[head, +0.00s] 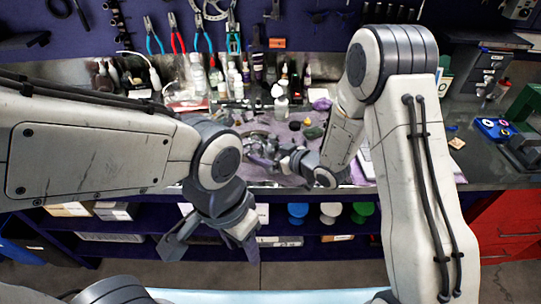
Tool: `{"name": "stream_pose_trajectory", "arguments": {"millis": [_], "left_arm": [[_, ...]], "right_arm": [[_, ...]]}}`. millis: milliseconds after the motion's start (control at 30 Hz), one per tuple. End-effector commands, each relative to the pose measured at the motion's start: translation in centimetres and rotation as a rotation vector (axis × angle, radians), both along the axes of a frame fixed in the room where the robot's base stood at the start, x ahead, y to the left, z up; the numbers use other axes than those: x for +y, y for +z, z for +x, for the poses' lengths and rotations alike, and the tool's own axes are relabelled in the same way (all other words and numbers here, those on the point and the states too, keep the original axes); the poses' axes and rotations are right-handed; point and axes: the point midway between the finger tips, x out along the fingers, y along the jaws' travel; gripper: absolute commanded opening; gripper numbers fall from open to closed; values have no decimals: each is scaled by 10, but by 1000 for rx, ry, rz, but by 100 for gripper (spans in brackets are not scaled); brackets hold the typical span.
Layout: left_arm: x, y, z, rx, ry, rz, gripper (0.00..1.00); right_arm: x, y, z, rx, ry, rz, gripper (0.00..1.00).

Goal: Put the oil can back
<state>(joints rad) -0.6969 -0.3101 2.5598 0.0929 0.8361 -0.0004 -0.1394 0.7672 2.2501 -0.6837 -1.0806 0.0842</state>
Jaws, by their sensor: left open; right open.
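A small whitish bottle with a grey top (281,104) stands upright on the bench, behind my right gripper. It may be the oil can, but it is too small to tell among the other bottles. My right gripper (262,156) is open over the bench mat, in front of that bottle and apart from it. It overlaps grey metal parts in the picture, so contact cannot be told. My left gripper (212,246) is open and empty, hanging low in front of the bench edge and the shelf.
Several bottles (240,84) crowd the back of the workbench (470,155). Pliers (233,38) hang on the wall above. Blue, white and green cups (330,212) sit on the shelf below. A blue tray (495,129) and a red cabinet (505,230) are at the right.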

Motion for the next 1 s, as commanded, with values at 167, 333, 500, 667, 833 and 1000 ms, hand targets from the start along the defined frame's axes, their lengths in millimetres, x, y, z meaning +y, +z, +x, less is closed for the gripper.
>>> {"name": "stream_pose_trajectory", "arguments": {"millis": [167,333,500,667,833,1000], "left_arm": [[0,2,0,0,0,0,50],[0,1,0,0,0,0,50],[0,1,0,0,0,0,50],[0,2,0,0,0,0,50],[0,1,0,0,0,0,50],[0,0,0,0,0,0,50]], "right_arm": [[5,-4,5,0,-1,0,90],[5,-4,5,0,-1,0,83],[5,-3,5,0,-1,0,18],[5,-2,5,-2,-1,1,0],[5,-2,5,-2,-1,1,0],[5,3,6,-4,-1,2,0]]}}
